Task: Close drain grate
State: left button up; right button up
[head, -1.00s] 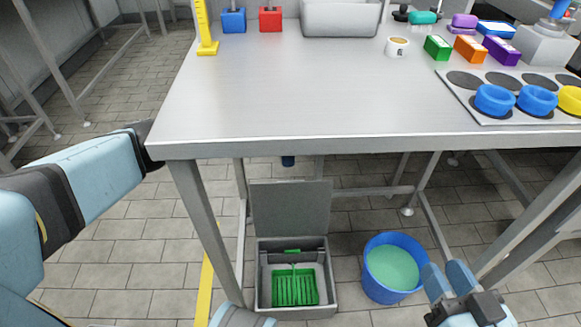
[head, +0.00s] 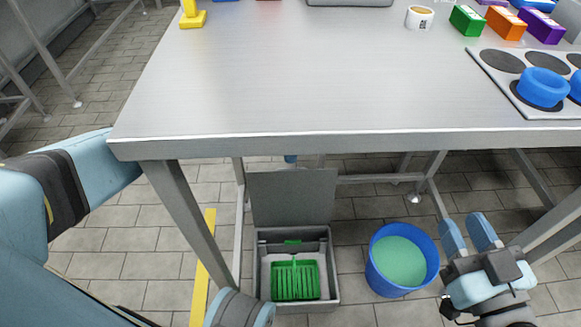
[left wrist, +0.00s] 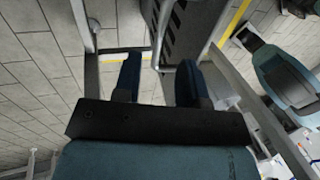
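The grey drain box (head: 334,262) sits on the floor under the table. Its flat grey lid (head: 290,197) stands upright, open, at the back edge. A green slatted basket (head: 295,281) lies inside the box. My left arm's end reaches the bottom of the head view beside the box's front left corner; its fingers are out of sight there. In the left wrist view, my left gripper (left wrist: 158,78) has its two fingers apart, with nothing seen held between them. My right gripper (head: 468,234) is open and empty, right of the blue bucket.
A blue bucket (head: 377,277) with green contents stands just right of the box. The steel table (head: 300,95) overhangs behind it, with a leg (head: 190,220) left of the box. A yellow floor line (head: 203,275) runs alongside. Blocks, a mug and blue rings are on the table.

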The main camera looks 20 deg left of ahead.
pick_arm(q)
jog(key=b+x, duration=0.1)
jog(key=x, duration=0.3)
grip_shut()
